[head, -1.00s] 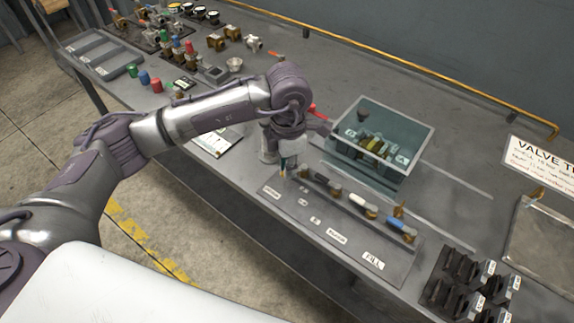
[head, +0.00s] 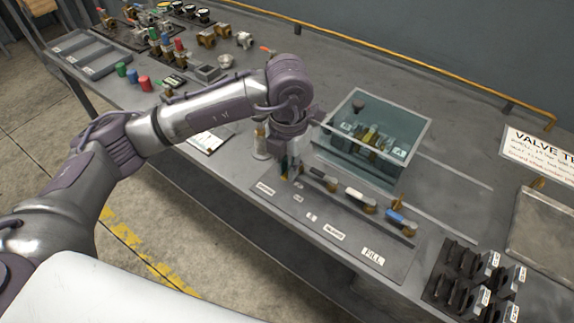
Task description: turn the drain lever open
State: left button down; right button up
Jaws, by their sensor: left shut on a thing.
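A valve panel (head: 325,222) with a row of levers and small labels lies along the front of the bench. My left gripper (head: 288,170) points down at the left end of this row and is shut on the leftmost lever, which its fingers mostly hide. To its right are a black lever (head: 322,175), a white lever (head: 354,194) and a blue lever (head: 401,220). My right gripper is out of view.
A glassy tank (head: 410,168) with parts inside stands just behind the levers. A small bottle (head: 261,143) stands left of my gripper. Dark racks (head: 470,284) are at the right front, beside a metal tray (head: 541,233). Fittings and trays crowd the far left.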

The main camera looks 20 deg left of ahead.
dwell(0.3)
pick_arm(q)
jog(key=c, duration=1.2)
grip_release()
jog(key=shift+r, duration=0.1)
notch_tip(320, 180, up, 12)
jog(key=shift+f, duration=0.1)
